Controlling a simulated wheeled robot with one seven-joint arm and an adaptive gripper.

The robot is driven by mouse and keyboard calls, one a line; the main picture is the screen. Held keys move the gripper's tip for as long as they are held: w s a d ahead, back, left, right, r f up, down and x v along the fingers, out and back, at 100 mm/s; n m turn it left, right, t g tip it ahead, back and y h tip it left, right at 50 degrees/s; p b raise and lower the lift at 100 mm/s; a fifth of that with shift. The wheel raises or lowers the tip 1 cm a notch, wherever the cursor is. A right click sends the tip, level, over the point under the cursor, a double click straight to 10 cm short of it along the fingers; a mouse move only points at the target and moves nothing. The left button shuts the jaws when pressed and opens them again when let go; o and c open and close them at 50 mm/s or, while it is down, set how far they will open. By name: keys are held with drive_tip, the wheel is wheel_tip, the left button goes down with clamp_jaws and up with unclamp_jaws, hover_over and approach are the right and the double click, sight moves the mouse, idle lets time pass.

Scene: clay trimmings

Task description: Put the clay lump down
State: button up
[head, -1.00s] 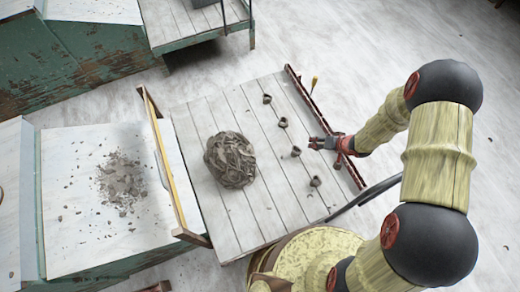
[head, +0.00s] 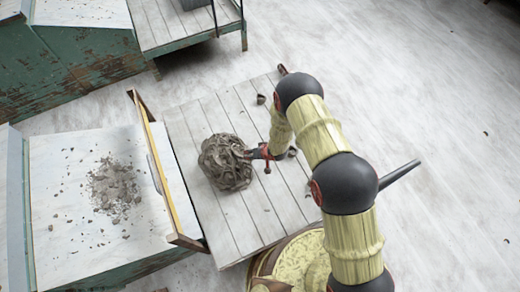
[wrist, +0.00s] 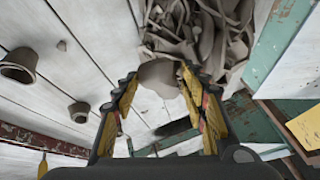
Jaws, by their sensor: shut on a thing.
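The clay lump (wrist: 158,77) is a smooth grey-brown piece between the fingertips of my gripper (wrist: 160,82) in the wrist view. My gripper is shut on it. In the head view my gripper (head: 256,153) is at the right side of a heap of grey clay trimmings (head: 224,164) on the plank table (head: 205,112). The heap also shows beyond the fingers in the wrist view (wrist: 205,35). I cannot tell whether the lump touches the heap. The lump is not distinct in the head view.
Small brown cups (head: 261,99) stand on the table; two also show in the wrist view (wrist: 80,112). My arm hides part of the table's right side. A wooden rail (head: 160,165) edges the left. A white-topped bench (head: 75,215) with scattered crumbs is beyond it. Bare planks lie in front.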

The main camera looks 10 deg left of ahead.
drive_tip(key=w+d+f+b, duration=0.1)
drive_tip(key=w+d+f, duration=0.1)
drive_tip(key=w+f, duration=0.1)
drive_tip(key=w+d+f+b, duration=0.1)
drive_tip(key=w+f+b, duration=0.1)
drive_tip(key=w, duration=0.2)
drive_tip(key=w+d+f+b, duration=0.1)
drive_tip(key=w+d+f, duration=0.1)
drive_tip(key=w+f, duration=0.1)
drive_tip(key=shift+w+d+f+b, duration=0.3)
drive_tip(key=shift+w+d+b, duration=0.05)
drive_tip(key=shift+w, duration=0.25)
drive_tip(key=shift+w+d+f, duration=0.2)
drive_tip(key=shift+f, duration=0.2)
drive_tip(key=shift+w+f+b, duration=0.2)
drive_tip(key=shift+f+b, duration=0.9)
drive_tip(key=shift+f, duration=0.55)
drive_tip(key=shift+f, duration=0.2)
drive_tip(key=o, duration=1.3)
drive_tip(key=shift+r, duration=0.15)
